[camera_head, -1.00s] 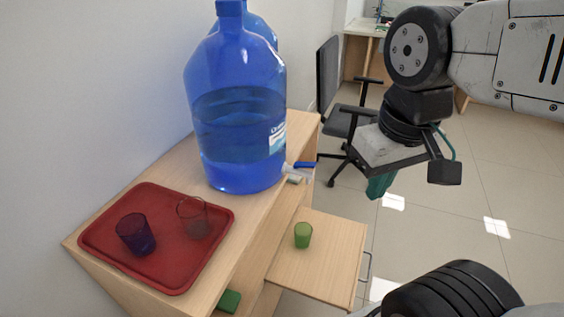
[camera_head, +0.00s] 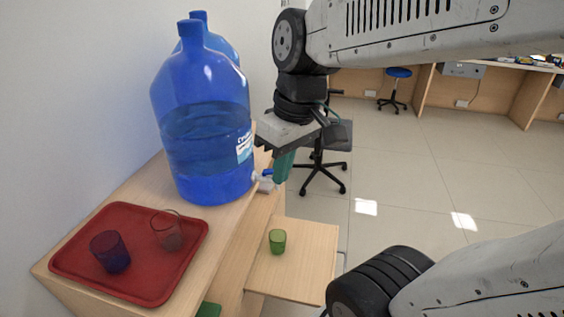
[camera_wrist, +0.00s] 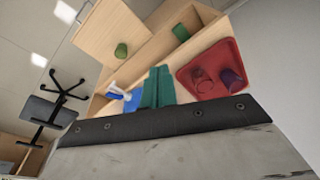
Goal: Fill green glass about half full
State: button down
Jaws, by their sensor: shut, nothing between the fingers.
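The green glass (camera_head: 277,241) stands upright on a low pull-out shelf (camera_head: 312,262) in front of the counter; it also shows in the wrist view (camera_wrist: 121,50). I see no water in it. The large blue water jug (camera_head: 203,120) stands on the counter, partly filled. Its tap with a blue handle (camera_head: 264,175) points over the shelf side and shows in the wrist view (camera_wrist: 122,95). My gripper (camera_head: 283,168) has green fingers, shut and empty, beside the tap and above the shelf and glass. The fingers also show in the wrist view (camera_wrist: 158,88).
A red tray (camera_head: 75,285) on the counter holds a dark blue glass (camera_head: 110,252) and a clear reddish glass (camera_head: 166,230). A second blue jug (camera_head: 222,45) stands behind the first. A green item (camera_head: 208,309) sits lower in the counter. Office chair (camera_head: 325,165) behind; open floor at right.

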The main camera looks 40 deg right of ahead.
jog(key=w+d+f+n+t+y, duration=0.1)
jog(key=w+d+f+n, duration=0.1)
jog(key=w+d, duration=0.6)
jog(key=w+d+f+n+t+y, duration=0.1)
jog(key=w+d+f+n+t, duration=0.1)
jog(key=w+d, duration=0.7)
jog(key=shift+d+f+n, duration=0.3)
jog(key=shift+d+n, duration=0.4)
jog(key=shift+d, duration=0.4)
jog(key=shift+w, duration=0.1)
jog(key=x, duration=1)
jog(key=shift+w+a+r, duration=0.1)
jog(key=shift+a+r, duration=0.05)
jog(key=shift+a, duration=0.05)
jog(key=f, duration=0.3)
jog(key=shift+s+d+f, duration=0.1)
jog(key=shift+s+d, duration=0.15)
jog(key=shift+s+f, duration=0.1)
jog(key=shift+f, duration=0.3)
